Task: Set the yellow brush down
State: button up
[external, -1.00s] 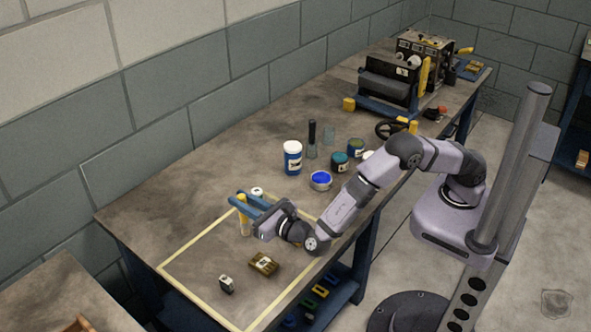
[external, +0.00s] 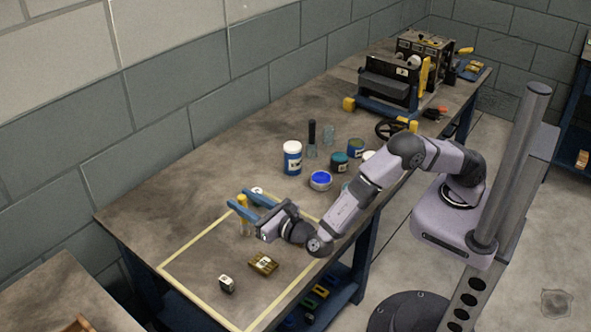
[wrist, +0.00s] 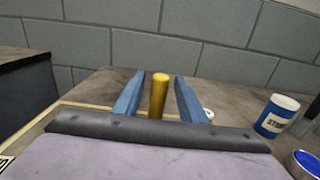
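The yellow brush (external: 243,201) stands upright near the back corner of the taped outline on the bench. Its lower end appears to touch the bench top, partly hidden behind a finger. My gripper (external: 243,199) is level, with two blue fingers around the brush's upper part. In the wrist view the yellow handle (wrist: 158,98) stands between the fingertips (wrist: 159,82), with a gap visible on each side. The gripper is open and does not grip it.
A yellow tape outline (external: 205,298) holds a small dark bottle (external: 227,284) and a brown block (external: 264,264). A white-lidded blue jar (external: 292,158) and an open blue paint pot (external: 320,180) stand behind to the right. A white roll (wrist: 208,114) is close behind the right finger.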

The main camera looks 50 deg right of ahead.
jog(key=s+b, duration=0.1)
jog(key=s, duration=1)
jog(key=shift+s, duration=0.1)
